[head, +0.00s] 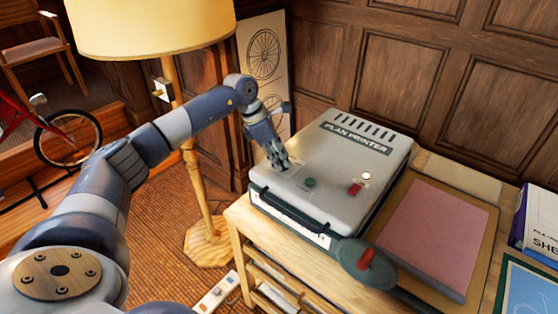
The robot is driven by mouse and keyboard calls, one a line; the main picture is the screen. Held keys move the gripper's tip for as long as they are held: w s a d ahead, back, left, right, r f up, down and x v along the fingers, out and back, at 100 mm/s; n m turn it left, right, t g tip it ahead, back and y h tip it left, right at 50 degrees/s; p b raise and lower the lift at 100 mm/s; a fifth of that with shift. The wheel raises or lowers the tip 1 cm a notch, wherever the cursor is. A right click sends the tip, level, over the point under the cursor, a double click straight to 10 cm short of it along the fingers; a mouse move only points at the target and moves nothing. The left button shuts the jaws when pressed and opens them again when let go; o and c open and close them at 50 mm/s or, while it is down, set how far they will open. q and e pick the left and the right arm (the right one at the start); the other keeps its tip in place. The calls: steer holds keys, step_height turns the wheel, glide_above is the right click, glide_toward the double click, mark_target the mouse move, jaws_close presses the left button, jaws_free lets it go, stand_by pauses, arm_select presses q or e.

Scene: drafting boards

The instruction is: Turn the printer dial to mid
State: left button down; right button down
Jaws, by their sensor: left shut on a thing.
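The plan printer (335,150), a light grey box labelled "PLAN PRINTER", sits on a wooden cabinet. My left arm reaches in from the left and its gripper (283,166) points down onto the left part of the printer's top. The gripper is shut on the printer dial there, and its fingers hide the dial. A pale label plate (302,175) shows beside the fingers, too small to read, so I cannot tell the dial's setting. My right gripper is not in view.
The printer's top also has a green button (310,182), a red switch (355,189) and a small white lamp (367,175). A dark handle (290,210) runs along its front. A dark green disc with a red grip (366,260) sits at the front right. A lamp (150,28) stands left.

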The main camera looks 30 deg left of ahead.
arm_select(q)
steer(key=shift+r+m, duration=0.1)
steer(key=shift+m, duration=0.3)
steer(key=c, duration=1.3)
jaws_free()
steer(key=shift+c, duration=0.2)
steer(key=v, duration=1.2)
steer(key=shift+w, duration=0.2)
